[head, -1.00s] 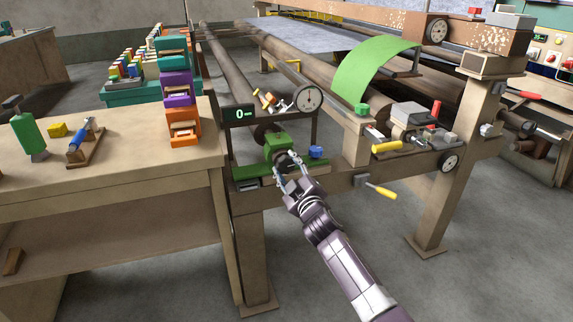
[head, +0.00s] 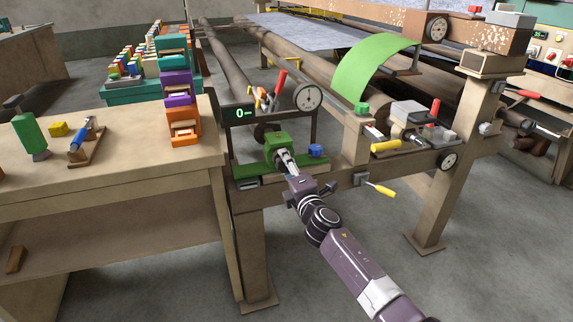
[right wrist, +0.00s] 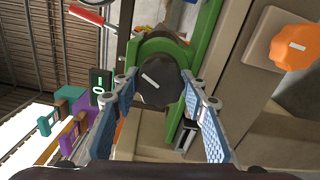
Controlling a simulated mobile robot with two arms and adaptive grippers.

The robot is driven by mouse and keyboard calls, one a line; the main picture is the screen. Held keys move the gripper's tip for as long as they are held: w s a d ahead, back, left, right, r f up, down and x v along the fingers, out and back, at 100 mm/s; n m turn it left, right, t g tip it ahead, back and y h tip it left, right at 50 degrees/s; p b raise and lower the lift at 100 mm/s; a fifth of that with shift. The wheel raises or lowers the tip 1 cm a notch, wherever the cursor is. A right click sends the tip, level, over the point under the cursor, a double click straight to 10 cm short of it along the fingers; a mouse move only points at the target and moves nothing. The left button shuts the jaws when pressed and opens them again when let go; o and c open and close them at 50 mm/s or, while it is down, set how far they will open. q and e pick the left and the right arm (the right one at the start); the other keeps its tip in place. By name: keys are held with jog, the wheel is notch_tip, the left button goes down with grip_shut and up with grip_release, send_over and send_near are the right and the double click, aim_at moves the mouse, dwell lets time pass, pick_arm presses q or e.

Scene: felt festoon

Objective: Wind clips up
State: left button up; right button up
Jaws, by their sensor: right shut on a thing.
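My right gripper (head: 284,158) is at the green winder unit (head: 279,146) on the front beam of the frame. In the right wrist view its two blue-padded fingers (right wrist: 162,98) stand on either side of a dark round knob (right wrist: 160,82) with a white mark, and are shut on it. In the head view the gripper hides most of the knob. A red-handled clip (head: 271,98) sits above the unit, its handle standing up. The display (head: 241,113) beside it shows "0-". My left gripper is not in view.
A yellow-handled lever (head: 380,190) sticks out below right. The workbench (head: 120,165) with stacked coloured boxes (head: 178,88) is at left. The floor in front is open.

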jog(key=n, duration=0.3)
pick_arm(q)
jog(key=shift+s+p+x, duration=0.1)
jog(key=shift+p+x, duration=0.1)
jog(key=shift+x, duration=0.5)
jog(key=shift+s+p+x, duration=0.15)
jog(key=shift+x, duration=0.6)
pick_arm(e)
jog(key=shift+f+n, duration=0.1)
jog(key=shift+n, duration=1.2)
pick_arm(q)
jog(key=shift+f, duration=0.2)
pick_arm(e)
jog(key=o, duration=1.2)
jog(key=shift+c, duration=0.2)
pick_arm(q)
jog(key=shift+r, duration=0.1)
pick_arm(e)
jog(key=v, duration=1.2)
